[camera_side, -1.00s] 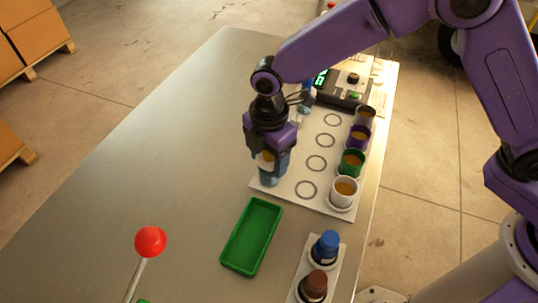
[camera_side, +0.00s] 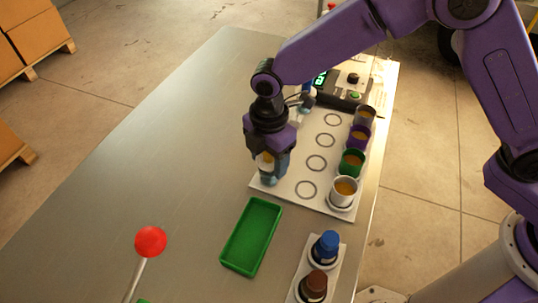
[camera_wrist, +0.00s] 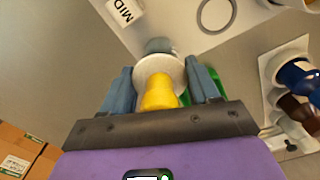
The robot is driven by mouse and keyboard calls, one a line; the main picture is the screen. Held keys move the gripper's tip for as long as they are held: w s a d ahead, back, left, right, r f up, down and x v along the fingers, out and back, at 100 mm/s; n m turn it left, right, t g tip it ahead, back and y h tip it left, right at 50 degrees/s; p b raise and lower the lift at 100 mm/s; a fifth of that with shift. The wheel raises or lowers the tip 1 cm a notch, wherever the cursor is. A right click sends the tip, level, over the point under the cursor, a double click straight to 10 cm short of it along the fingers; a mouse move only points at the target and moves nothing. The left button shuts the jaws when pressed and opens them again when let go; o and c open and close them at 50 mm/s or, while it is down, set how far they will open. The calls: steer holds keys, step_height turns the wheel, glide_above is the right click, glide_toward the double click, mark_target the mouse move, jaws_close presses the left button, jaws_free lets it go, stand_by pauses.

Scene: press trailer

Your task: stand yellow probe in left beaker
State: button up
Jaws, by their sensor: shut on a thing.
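My gripper (camera_side: 267,172) points down over the near left corner of the white board (camera_side: 283,200). In the wrist view its two grey-blue fingers (camera_wrist: 160,82) stand on either side of the yellow probe (camera_wrist: 158,93), and it is shut on it. A white disc (camera_wrist: 147,68) lies just beyond the yellow part, with a grey-blue round piece (camera_wrist: 160,46) past it. I cannot tell whether that piece belongs to the probe or to a beaker. I cannot make out the left beaker for sure.
White (camera_side: 343,192), green (camera_side: 351,163) and purple (camera_side: 359,139) cups line the board's right side beside empty rings. A green tray (camera_side: 251,236), a bottle rack (camera_side: 333,268) and a red ball on a stick (camera_side: 150,241) stand nearer. A meter (camera_side: 343,88) is behind. The table's left is clear.

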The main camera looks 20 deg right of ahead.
steer(key=shift+f, duration=0.45)
steer(key=o, duration=0.9)
steer(key=shift+r, duration=5.55)
step_height(320, 180, up, 9)
